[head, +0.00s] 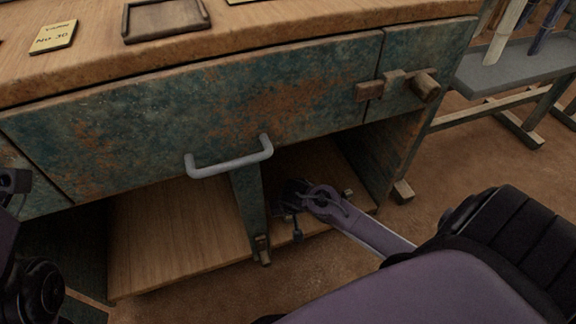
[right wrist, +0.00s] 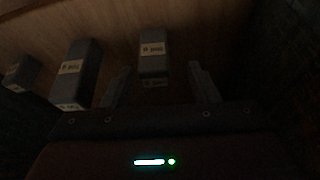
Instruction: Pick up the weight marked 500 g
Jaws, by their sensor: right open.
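In the right wrist view, three dark block-shaped weights with pale labels are in a dim wooden space. A taller weight (right wrist: 76,72) is left of the fingers, and a third weight (right wrist: 20,72) is at the far left. The labels are too dark and blurred for me to read surely. My right gripper (right wrist: 160,80) is open and empty. In the head view, my right gripper (head: 290,195) is inside the lower right compartment, and the weights cannot be made out. Only dark parts of my left arm show at the left edge.
The bench (head: 270,30) has a worn blue-green front with a grey handle (head: 230,162) and a wooden latch (head: 395,85). A divider post (head: 250,205) stands just left of my right gripper. The left lower shelf (head: 175,235) looks bare. A small tray (head: 165,18) lies on top.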

